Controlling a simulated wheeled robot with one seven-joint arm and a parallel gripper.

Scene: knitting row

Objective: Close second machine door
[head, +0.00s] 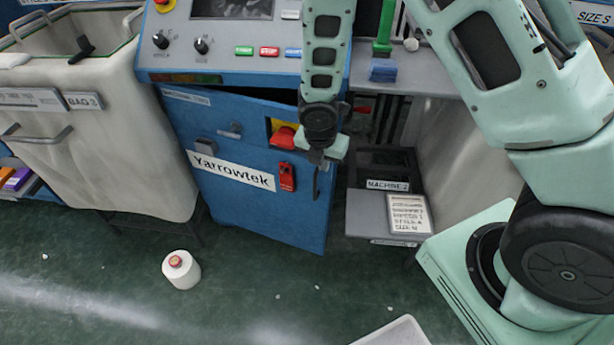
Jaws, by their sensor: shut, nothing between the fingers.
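The second machine's blue door (235,207), labelled Yarrowtek, is in the middle of the head view. It stands ajar, with a dark gap along its top edge and its right side swung out from the cabinet. My forearm hides part of the control panel and the door's top right corner.
A white yarn cone (181,270) stands on the green floor before the door. A big pale bag (95,130) is at left. A grey tray (372,215) under a Machine 2 sign is at right, and a pale bin (395,332) is at the bottom edge.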

